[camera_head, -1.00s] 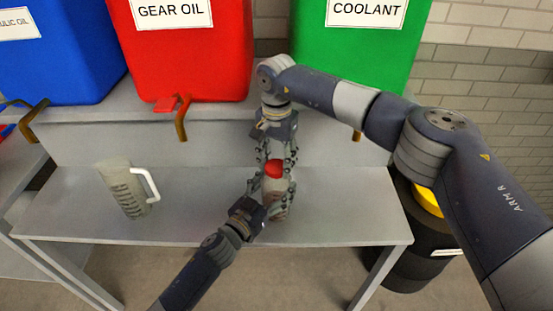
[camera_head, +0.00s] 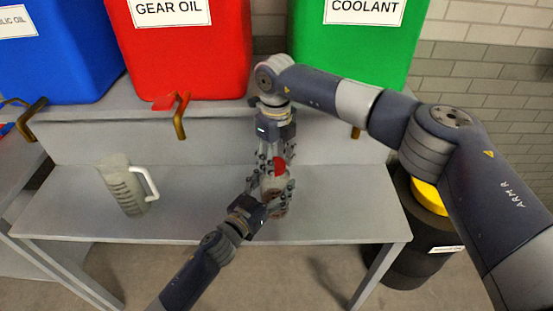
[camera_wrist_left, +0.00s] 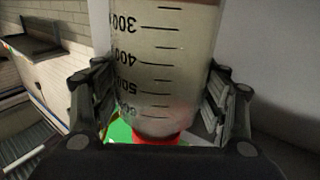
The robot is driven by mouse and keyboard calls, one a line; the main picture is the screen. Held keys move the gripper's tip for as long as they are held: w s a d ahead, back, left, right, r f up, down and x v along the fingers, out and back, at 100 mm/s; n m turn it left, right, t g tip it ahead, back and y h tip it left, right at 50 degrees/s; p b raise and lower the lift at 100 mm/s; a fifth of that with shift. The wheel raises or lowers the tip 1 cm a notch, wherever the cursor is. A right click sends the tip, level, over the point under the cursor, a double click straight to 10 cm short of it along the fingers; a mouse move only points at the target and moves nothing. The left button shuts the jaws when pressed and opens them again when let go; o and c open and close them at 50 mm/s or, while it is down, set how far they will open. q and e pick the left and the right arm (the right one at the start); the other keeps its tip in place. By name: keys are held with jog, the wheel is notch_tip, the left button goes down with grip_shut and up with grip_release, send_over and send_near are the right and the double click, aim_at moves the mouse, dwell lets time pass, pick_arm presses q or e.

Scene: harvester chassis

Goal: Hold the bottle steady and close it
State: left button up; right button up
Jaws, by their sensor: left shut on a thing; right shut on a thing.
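A clear bottle (camera_head: 272,183) with a red cap (camera_head: 280,167) stands upright at the middle of the grey bench. My left gripper (camera_head: 270,190) comes from the lower left and is shut around the bottle's body. In the left wrist view the bottle (camera_wrist_left: 165,60) sits between the left fingers, with dark scale marks and cloudy contents; the red cap (camera_wrist_left: 158,138) shows at the bottom. My right gripper (camera_head: 277,163) points down from above and is shut on the cap, its fingers hiding part of it. Whether the cap is fully seated I cannot tell.
A clear measuring jug (camera_head: 122,188) stands on the bench (camera_head: 200,200) to the left. Red (camera_head: 185,55), blue (camera_head: 60,50) and green (camera_head: 345,55) canisters with taps stand on the raised shelf behind. A black drum (camera_head: 420,250) is at right.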

jog(key=m, duration=0.5)
jog(key=shift+a+m, duration=0.15)
jog(key=shift+m, duration=0.25)
jog(key=m, duration=0.3)
jog(key=shift+a+m, duration=0.1)
jog(key=shift+m, duration=0.2)
jog(key=m, duration=0.5)
jog(key=shift+a+m, duration=0.1)
jog(key=shift+m, duration=0.2)
jog(key=m, duration=0.4)
jog(key=shift+w+m, duration=0.1)
jog(key=shift+m, duration=0.3)
jog(key=o, duration=0.7)
jog(key=shift+r, duration=2.25)
